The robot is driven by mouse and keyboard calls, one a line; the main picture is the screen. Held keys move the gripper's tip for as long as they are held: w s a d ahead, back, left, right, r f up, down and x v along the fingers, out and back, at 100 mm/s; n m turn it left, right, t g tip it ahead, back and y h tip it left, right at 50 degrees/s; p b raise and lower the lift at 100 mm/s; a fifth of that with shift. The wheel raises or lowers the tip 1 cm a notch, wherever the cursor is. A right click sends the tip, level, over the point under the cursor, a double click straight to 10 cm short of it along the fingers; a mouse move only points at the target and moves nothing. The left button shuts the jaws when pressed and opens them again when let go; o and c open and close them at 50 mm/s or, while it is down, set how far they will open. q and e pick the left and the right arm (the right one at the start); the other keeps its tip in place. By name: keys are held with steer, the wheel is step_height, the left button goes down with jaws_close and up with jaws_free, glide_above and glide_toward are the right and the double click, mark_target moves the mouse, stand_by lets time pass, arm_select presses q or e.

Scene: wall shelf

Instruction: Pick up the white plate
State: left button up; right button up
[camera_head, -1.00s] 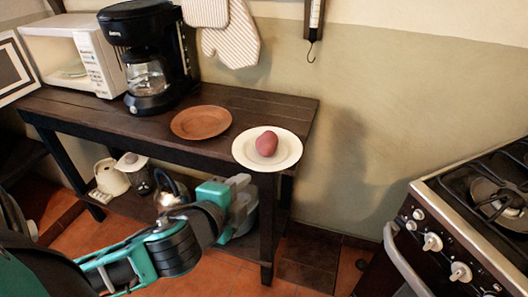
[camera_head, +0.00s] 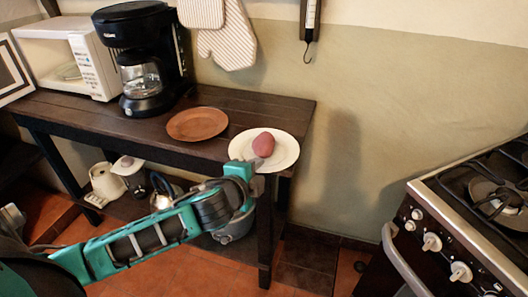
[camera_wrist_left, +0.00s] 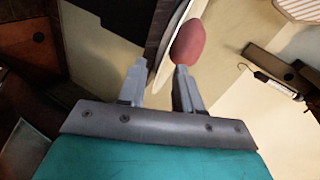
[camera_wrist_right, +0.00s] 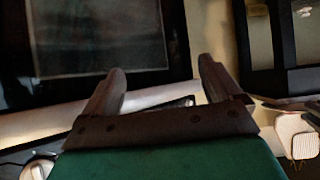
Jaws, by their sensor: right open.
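The white plate (camera_head: 282,158) lies on the right end of the dark wooden table, with a reddish-brown potato-like object (camera_head: 263,145) on it. My left gripper (camera_head: 257,180) is at the plate's front edge. In the left wrist view, the plate (camera_wrist_left: 163,66) shows edge-on and its rim lies between the spread fingertips of the left gripper (camera_wrist_left: 157,78). I cannot see either finger pressing on the rim. The reddish object (camera_wrist_left: 188,42) is just beyond one fingertip. My right gripper (camera_wrist_right: 161,72) is open and empty in its own wrist view, away from the plate.
A brown plate (camera_head: 197,123) lies left of the white plate. A black coffee maker (camera_head: 146,65) and a white microwave (camera_head: 72,62) stand further left. A stove (camera_head: 470,225) is at the right. Pots and jars (camera_head: 105,181) sit on the lower shelf.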

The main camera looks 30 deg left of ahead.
arm_select(q)
steer(key=shift+w+f, duration=0.25)
steer(key=shift+w, duration=0.3)
steer(key=shift+c, duration=0.5)
jaws_close()
steer(key=shift+r, duration=0.1)
